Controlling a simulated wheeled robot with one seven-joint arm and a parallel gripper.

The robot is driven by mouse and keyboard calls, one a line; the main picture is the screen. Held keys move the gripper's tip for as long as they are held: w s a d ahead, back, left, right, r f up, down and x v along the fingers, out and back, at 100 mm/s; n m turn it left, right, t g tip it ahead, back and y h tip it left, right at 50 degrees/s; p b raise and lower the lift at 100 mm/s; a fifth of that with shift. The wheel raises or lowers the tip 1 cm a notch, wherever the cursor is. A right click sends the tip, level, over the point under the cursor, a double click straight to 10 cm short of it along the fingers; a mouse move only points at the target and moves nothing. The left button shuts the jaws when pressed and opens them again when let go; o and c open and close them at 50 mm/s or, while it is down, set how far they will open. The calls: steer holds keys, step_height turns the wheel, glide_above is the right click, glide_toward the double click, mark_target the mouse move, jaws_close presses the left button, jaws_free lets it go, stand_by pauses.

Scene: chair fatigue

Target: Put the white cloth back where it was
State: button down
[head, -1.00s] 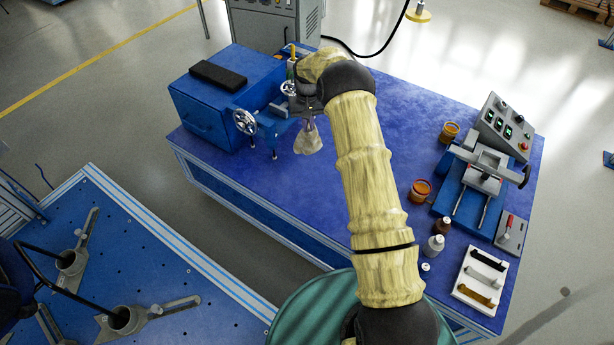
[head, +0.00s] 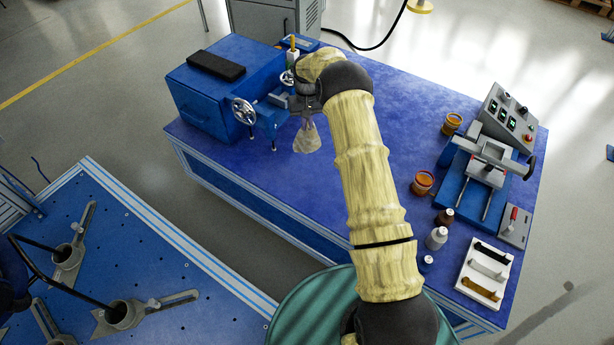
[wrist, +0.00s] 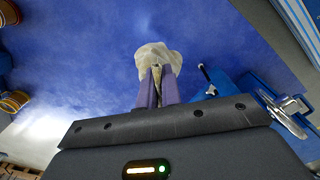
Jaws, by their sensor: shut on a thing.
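The white cloth (head: 307,138) hangs bunched below my gripper (head: 305,113) over the blue table, to the right of the blue machine with the handwheel. In the wrist view my gripper (wrist: 157,88) has its two purple fingers shut on the cloth (wrist: 158,58). The cloth's gathered end bulges out past the fingertips. From these views I cannot tell whether its lower end touches the table.
The blue machine (head: 215,105) with a handwheel (head: 243,111) stands close left of my gripper. Orange jars (head: 422,183), small bottles (head: 437,238), a white tray (head: 462,286) and a control box (head: 505,120) stand at the right. The table's middle (head: 400,120) is clear.

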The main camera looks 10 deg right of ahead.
step_height(320, 180, down, 5)
steer(key=shift+r+b, duration=0.1)
steer(key=shift+b, duration=1.1)
steer(key=a+m, duration=1.1)
steer(key=a, duration=0.2)
steer(key=d+f, duration=0.5)
steer(key=d, duration=0.2)
steer(key=d+f, duration=0.6)
steer(key=d, duration=0.1)
steer(key=d+f, duration=0.6)
steer(key=d, duration=0.1)
steer(key=shift+d+f, duration=0.25)
steer(key=shift+d, duration=0.05)
